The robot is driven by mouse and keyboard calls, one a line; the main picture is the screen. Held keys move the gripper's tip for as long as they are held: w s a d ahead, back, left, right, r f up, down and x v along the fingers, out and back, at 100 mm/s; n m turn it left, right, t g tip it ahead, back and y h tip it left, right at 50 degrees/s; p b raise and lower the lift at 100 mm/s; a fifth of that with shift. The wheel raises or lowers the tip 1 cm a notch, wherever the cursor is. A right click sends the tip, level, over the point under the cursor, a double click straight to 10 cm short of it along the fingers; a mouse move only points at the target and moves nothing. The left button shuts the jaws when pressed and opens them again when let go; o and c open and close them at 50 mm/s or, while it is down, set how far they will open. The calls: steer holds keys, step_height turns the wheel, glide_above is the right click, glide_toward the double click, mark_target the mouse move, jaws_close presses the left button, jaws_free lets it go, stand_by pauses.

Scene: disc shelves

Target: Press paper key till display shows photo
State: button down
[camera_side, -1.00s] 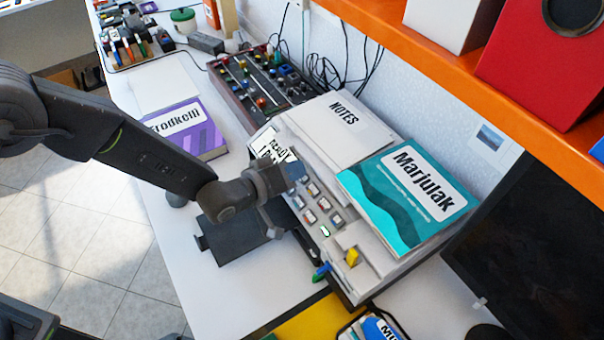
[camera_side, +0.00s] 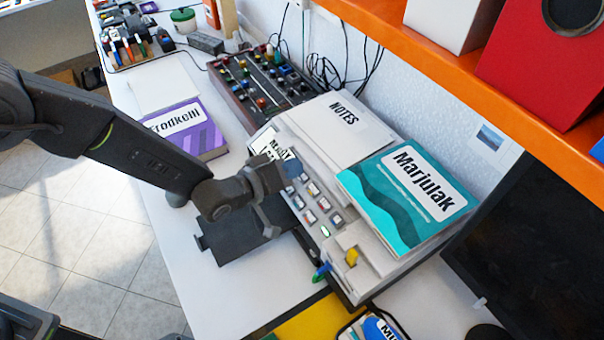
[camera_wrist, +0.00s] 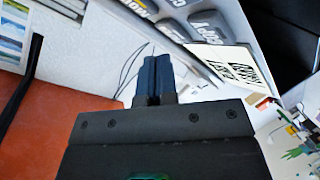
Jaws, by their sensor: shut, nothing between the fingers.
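The grey copier-like machine (camera_side: 355,235) has a panel of small keys (camera_side: 316,202) along its front. Its white display (camera_side: 268,143) is partly covered by my wrist in the side view; the first line seems to read READY. The display also shows in the wrist view (camera_wrist: 224,68), at a slant, its lower line unclear. My gripper (camera_side: 290,168) is shut and empty at the upper-left end of the keys; contact cannot be told. In the wrist view its closed fingers (camera_wrist: 153,75) point toward large grey keys (camera_wrist: 215,28), one lettered COPY. Which key is the paper key is unclear.
A NOTES pad (camera_side: 340,125) and a teal Marjulak book (camera_side: 408,195) lie on the machine. A purple book (camera_side: 195,135) and a knobbed control box (camera_side: 262,85) are behind. An orange shelf (camera_side: 440,70) overhangs the right. The white desk front (camera_side: 240,300) is clear.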

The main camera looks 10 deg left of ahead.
steer(key=shift+r, duration=0.15)
steer(key=shift+s+a+r, duration=0.3)
steer(key=shift+r, duration=0.4)
steer(key=shift+s+a+r, duration=0.25)
steer(key=shift+r, duration=0.4)
steer(key=shift+s+a+r, duration=0.3)
steer(key=shift+r, duration=0.4)
steer(key=s+a+r+m+g+y, duration=0.1)
steer(key=s+a+r+y, duration=0.15)
steer(key=a+r, duration=0.55)
steer(key=s+a+r+g+y, duration=0.1)
steer(key=a+r+y, duration=0.2)
steer(key=a+r, duration=0.55)
steer(key=s+a+m+g+y, duration=0.1)
steer(key=s+a+g, duration=0.1)
steer(key=s+a, duration=0.5)
steer(key=s+a+r+g+y, duration=0.1)
steer(key=s+a+g+y, duration=0.1)
steer(key=s+a, duration=0.5)
steer(key=s, duration=0.6)
steer(key=shift+s+a+r+m, duration=0.25)
steer(key=shift+s+m, duration=0.1)
steer(key=shift+m, duration=0.05)
